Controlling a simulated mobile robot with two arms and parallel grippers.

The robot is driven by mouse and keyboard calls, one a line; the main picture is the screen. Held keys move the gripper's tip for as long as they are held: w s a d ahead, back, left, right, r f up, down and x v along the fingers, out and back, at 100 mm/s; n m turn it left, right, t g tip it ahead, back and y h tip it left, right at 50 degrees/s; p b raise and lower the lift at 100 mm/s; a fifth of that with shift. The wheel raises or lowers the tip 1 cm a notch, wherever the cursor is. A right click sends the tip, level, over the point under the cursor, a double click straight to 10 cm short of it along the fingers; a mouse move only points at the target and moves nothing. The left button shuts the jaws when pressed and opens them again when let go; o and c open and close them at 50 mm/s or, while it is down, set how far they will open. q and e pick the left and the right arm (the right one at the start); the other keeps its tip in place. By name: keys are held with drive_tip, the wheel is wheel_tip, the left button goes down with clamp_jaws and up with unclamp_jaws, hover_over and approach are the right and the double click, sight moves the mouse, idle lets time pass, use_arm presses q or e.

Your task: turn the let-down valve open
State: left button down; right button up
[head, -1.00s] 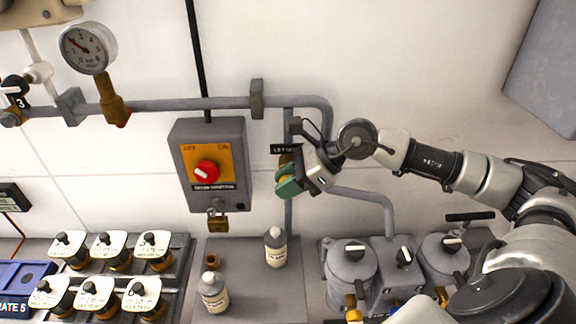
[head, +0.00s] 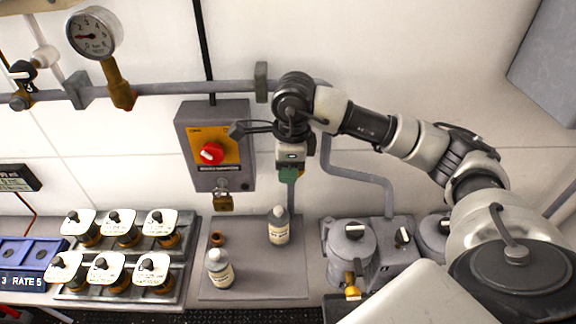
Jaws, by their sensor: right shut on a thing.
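The let-down valve is on the vertical pipe right of the switch box, mostly hidden behind my right gripper (head: 290,168). Its green handle (head: 289,175) shows just below the gripper's fingers. The right gripper points down in the picture and is shut on this green handle. My right wrist covers the pipe and the valve body above it. My left gripper is not in view.
A grey switch box (head: 215,145) with a red knob (head: 212,154) and a padlock (head: 223,201) is close left of the gripper. A pressure gauge (head: 94,33) is at upper left. Two bottles (head: 278,226) (head: 220,268), several capped jars (head: 122,222) and grey canisters (head: 349,244) stand below.

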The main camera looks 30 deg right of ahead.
drive_tip(key=shift+f+h, duration=0.1)
drive_tip(key=shift+h, duration=0.3)
drive_tip(key=o, duration=0.9)
drive_tip(key=shift+g, duration=0.3)
wheel_tip(320, 180, up, 4)
drive_tip(key=shift+w+r+b, duration=0.1)
drive_tip(key=shift+r+b, duration=0.1)
drive_tip(key=shift+b, duration=0.8)
drive_tip(key=shift+a+r, duration=0.1)
drive_tip(key=shift+r, duration=3.1)
